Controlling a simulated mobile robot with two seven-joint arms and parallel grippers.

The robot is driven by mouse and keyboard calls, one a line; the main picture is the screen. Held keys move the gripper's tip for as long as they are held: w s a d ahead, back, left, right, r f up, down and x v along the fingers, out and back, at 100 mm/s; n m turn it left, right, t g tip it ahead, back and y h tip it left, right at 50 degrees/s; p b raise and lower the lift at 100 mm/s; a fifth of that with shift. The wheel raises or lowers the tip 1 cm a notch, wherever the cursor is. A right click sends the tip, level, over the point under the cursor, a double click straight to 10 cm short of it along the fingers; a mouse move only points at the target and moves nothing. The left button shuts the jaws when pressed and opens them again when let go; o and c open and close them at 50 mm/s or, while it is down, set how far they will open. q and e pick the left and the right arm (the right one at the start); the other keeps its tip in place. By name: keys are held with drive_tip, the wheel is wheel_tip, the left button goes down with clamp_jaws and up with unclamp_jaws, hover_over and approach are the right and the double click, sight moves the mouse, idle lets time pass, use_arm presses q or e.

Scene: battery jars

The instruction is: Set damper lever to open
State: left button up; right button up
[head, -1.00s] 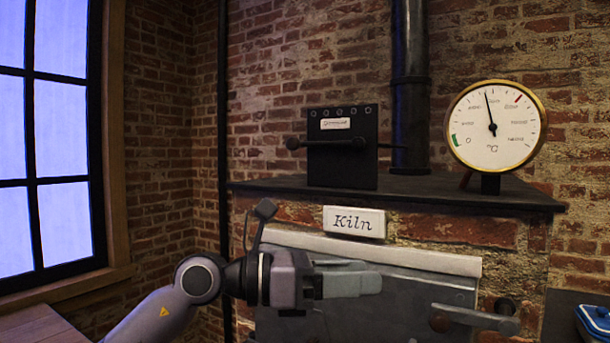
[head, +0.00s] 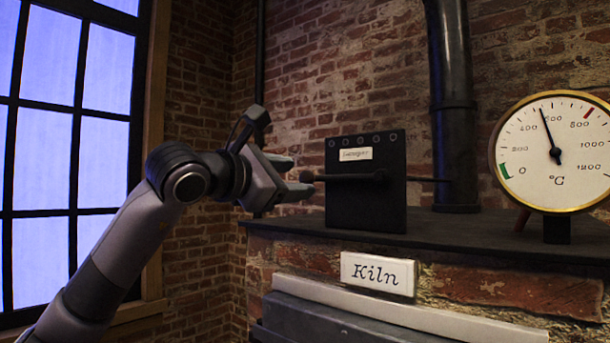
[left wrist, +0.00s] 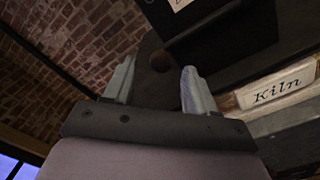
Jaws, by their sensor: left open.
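The damper (head: 366,200) is a black box with a small label and a row of round marks along its top, standing on the kiln top. Its lever (head: 345,178) lies level across the front, with a dark round knob (head: 307,177) at its left end. My left gripper (head: 299,175) is open at the left of the box, its fingers pointing at the knob. I see no contact. My right gripper is not in view.
A dark shelf (head: 480,228) tops the brick kiln, with a "Kiln" sign (head: 378,273) below its edge. A black pipe (head: 452,120) and a brass-rimmed temperature gauge (head: 556,150) stand right of the damper. A brick wall is behind; a window (head: 70,130) is at left.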

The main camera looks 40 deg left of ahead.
sight(303, 178)
use_arm(q)
drive_tip(key=shift+w+d+p, duration=0.2)
drive_tip(key=shift+w+p, duration=0.15)
drive_tip(key=shift+w, duration=1.4)
clamp_jaws()
drive_tip(key=shift+s, duration=0.1)
